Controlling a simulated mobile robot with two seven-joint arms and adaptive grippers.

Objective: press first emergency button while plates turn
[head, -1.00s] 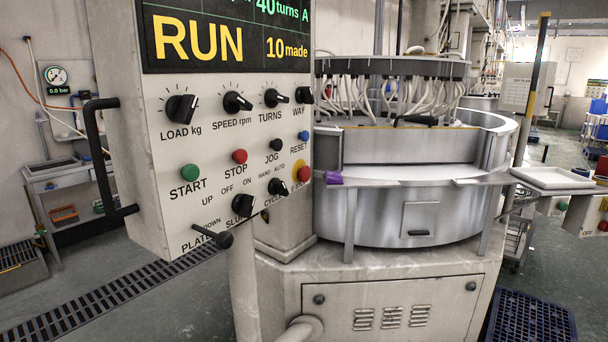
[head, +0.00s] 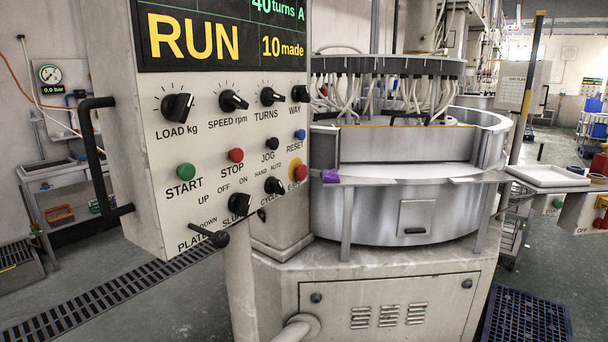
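The control panel (head: 215,150) fills the left middle of the head view, and its display (head: 222,38) reads RUN, 40 turns A and 10 made. The emergency button (head: 298,173) is a red mushroom head on a yellow disc at the panel's right edge, its label partly cut by the edge. A smaller red STOP button (head: 236,155) and a green START button (head: 186,171) sit to its left. The lapping machine's round tub (head: 400,200) stands behind the panel, with the upper plate carrier (head: 388,67) and its hoses above. Neither of my grippers is in view.
A tray shelf (head: 548,176) and a second panel with red buttons (head: 590,212) stand at the right. A purple item (head: 330,176) lies on the tub's front ledge. A blue grate (head: 527,316) lies on the floor at lower right. A black handle (head: 97,155) projects from the panel's left side.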

